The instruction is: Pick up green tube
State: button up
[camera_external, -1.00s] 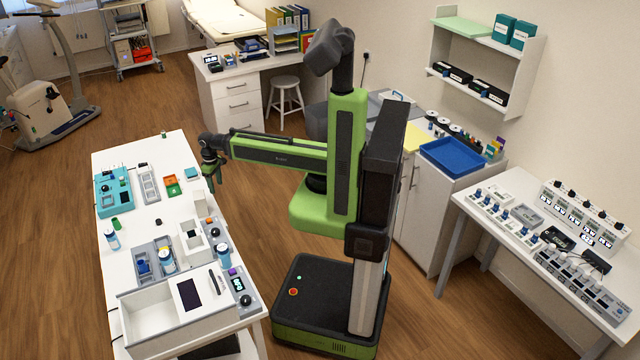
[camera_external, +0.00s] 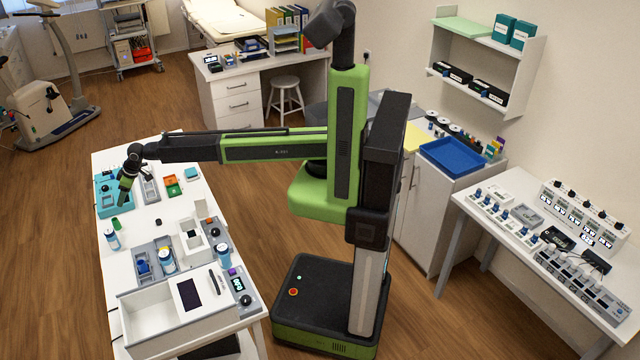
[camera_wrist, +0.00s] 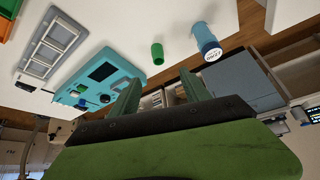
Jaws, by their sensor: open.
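The green tube (camera_external: 116,224) is a small short cylinder on the white table, near its left edge, between the teal device and a blue bottle. In the wrist view the green tube (camera_wrist: 157,54) stands on the table, left of the blue bottle. My gripper (camera_external: 123,192) hangs over the teal device, apart from the tube and a little farther back along the table. In the wrist view my gripper (camera_wrist: 160,90) has its two fingers spread, with nothing held between them. The tube lies beyond the fingertips.
The teal device (camera_external: 108,206) and a grey tray (camera_external: 149,184) are below and beside my gripper. A blue bottle (camera_external: 112,239) stands close to the tube, also seen in the wrist view (camera_wrist: 207,42). Grey racks and a white box (camera_external: 160,310) fill the near table.

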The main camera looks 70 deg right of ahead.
aim_at(115, 222)
jog(key=b+x, duration=0.9)
jog(key=x, duration=0.2)
jog(key=shift+d+f+b, duration=0.1)
jog(key=shift+f+b, duration=0.25)
jog(key=shift+f, duration=0.05)
jog(key=shift+w+f, duration=0.2)
jog(key=shift+w, duration=0.05)
jog(key=b+x, duration=0.5)
jog(key=shift+w+f, duration=0.1)
jog(key=shift+r, duration=0.25)
jog(key=shift+c, duration=0.4)
grip_shut()
